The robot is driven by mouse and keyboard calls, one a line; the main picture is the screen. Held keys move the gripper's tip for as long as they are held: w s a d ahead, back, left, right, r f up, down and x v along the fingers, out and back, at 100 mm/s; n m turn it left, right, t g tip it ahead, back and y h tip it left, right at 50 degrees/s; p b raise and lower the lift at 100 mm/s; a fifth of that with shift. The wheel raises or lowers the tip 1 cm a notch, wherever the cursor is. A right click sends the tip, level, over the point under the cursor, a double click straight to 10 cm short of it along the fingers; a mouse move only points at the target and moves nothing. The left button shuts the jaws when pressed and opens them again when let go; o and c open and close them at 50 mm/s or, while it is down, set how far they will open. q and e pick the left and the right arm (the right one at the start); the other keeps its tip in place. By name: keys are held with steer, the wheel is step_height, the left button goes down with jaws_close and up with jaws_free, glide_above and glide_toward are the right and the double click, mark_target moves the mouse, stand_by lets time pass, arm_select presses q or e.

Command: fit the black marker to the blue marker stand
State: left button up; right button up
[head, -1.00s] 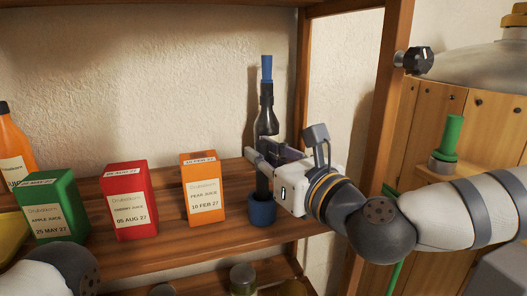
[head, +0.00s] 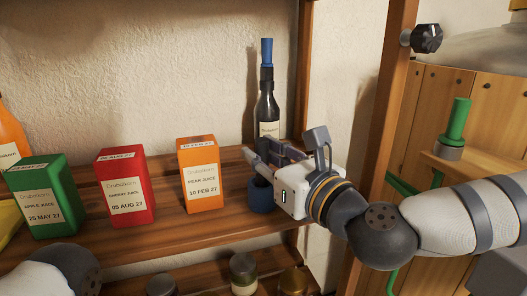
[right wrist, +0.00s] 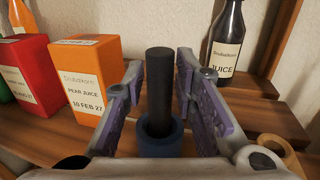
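The black marker (right wrist: 160,85) stands upright in the blue marker stand (right wrist: 161,142) in the right wrist view, its lower end inside the stand's ring. My right gripper (right wrist: 160,75) has its purple-padded fingers on either side of the marker, with gaps showing, so it is open around it. In the head view the blue stand (head: 260,196) sits on the shelf, partly covered by my right gripper (head: 258,160), and the marker is hidden there. My left gripper is out of view; only part of my left arm shows at the lower left.
A dark bottle with a blue top (head: 267,100) stands behind the gripper. Orange (head: 201,175), red (head: 125,187) and green (head: 45,197) juice boxes stand to the left on the shelf (head: 170,232). A wooden post (head: 374,130) rises to the right. Jars (head: 243,272) sit below.

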steer(key=shift+o, duration=0.4)
steer(key=v, duration=0.7)
steer(key=shift+s, duration=0.2)
steer(key=shift+d, duration=0.15)
